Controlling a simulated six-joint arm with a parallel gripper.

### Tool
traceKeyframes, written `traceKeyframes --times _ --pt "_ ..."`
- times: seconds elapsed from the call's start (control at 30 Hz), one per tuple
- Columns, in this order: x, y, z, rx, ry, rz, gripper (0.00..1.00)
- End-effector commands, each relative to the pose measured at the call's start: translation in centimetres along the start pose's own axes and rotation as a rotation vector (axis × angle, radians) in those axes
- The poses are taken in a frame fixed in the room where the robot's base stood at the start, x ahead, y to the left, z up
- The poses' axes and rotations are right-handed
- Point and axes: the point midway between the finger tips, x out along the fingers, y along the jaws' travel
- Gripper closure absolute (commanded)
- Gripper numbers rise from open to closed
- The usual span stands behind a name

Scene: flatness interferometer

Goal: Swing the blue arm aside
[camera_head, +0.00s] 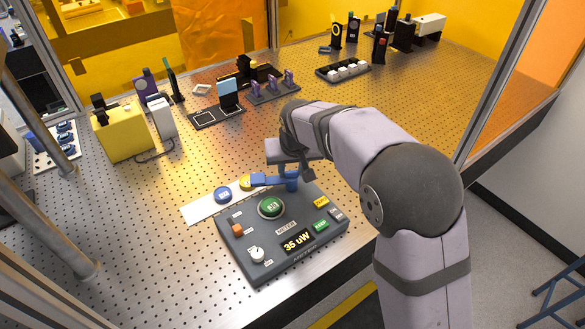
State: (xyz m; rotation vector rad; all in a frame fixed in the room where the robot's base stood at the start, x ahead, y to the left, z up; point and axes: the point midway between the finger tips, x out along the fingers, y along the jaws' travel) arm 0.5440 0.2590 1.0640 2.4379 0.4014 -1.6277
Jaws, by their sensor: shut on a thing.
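The blue arm (267,180) sits at the back edge of a dark grey meter box (236,254). It reaches left from a blue pivot post, and its far end lies over or beside a yellow disc (246,183). My gripper (287,172) is at the pivot end of the blue arm, shut on it. The fingertips are partly hidden by my wrist. A blue disc (223,194) lies on a white strip (197,211) behind the box.
The box top carries a large green button (271,206), an orange switch (237,229), a white knob (256,254) and a display (297,241) reading 35 uW. A yellow block (121,137) and several optics stand farther back. Perforated tabletop left of the box is clear.

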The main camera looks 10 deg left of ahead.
Motion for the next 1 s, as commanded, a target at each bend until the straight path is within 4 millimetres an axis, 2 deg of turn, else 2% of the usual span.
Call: traceKeyframes --times 1.0 --pt "-0.07 -0.73 -0.5 0.865 0.001 0.356 1.0"
